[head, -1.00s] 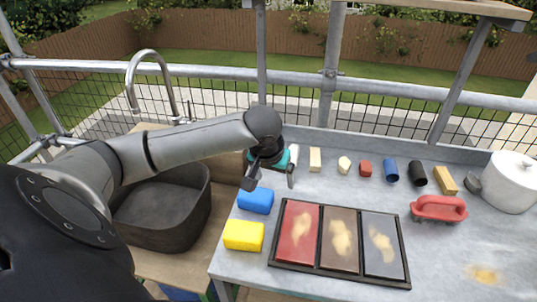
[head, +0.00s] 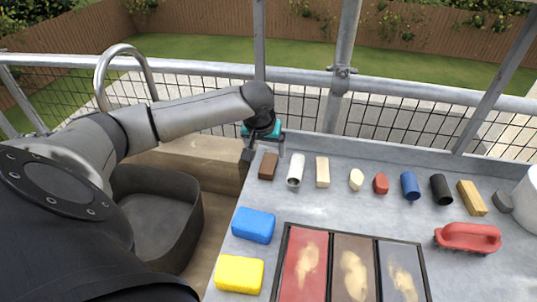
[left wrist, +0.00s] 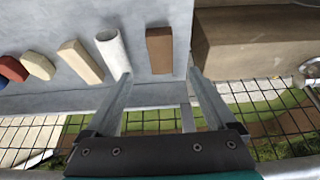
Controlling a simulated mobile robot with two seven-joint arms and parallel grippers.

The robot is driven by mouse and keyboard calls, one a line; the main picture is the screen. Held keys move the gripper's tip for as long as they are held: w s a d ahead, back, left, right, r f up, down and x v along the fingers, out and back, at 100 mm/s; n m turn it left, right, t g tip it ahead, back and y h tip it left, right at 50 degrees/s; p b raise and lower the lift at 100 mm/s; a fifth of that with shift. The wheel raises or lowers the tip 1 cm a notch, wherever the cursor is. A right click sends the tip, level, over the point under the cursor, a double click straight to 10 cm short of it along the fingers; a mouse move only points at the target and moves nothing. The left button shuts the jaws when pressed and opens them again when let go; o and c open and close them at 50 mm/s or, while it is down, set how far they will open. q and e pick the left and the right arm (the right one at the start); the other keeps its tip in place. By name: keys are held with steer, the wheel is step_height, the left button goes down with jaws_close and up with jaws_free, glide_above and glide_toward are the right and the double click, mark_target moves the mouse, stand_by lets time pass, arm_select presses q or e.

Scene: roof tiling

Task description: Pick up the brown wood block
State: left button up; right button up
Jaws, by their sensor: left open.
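The brown wood block (head: 268,166) lies at the far left corner of the grey table, left of a white cylinder (head: 296,170). It also shows in the left wrist view (left wrist: 159,50), beyond the fingertips and between their lines. My left gripper (head: 264,148) is open and empty, just behind the block near the table's back edge. In the left wrist view its two fingers (left wrist: 160,76) stand apart, the left fingertip close to the white cylinder in the picture. My right gripper is not in view.
A row of small blocks and cylinders runs right from the white cylinder, starting with a beige block (head: 322,172). Blue (head: 253,225) and yellow (head: 239,273) sponges lie in front, beside a three-panel tray (head: 281,262). A railing (head: 400,90) stands behind; a dark basin (head: 190,225) is left.

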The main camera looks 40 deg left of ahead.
mark_target(268, 163)
arm_select(q)
steer(key=b+x, duration=0.1)
steer(key=x, duration=0.3)
steer(key=shift+w+a+f, duration=0.1)
steer(key=shift+w+f, duration=0.05)
steer(key=shift+f, duration=0.2)
steer(key=b+x, duration=0.2)
steer(key=x, duration=0.2)
steer(key=shift+w+a+f, duration=0.1)
steer(key=shift+w, duration=0.05)
steer(key=shift+f, duration=0.2)
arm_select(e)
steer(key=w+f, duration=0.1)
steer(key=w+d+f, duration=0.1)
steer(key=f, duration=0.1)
arm_select(q)
steer(key=shift+f, duration=0.1)
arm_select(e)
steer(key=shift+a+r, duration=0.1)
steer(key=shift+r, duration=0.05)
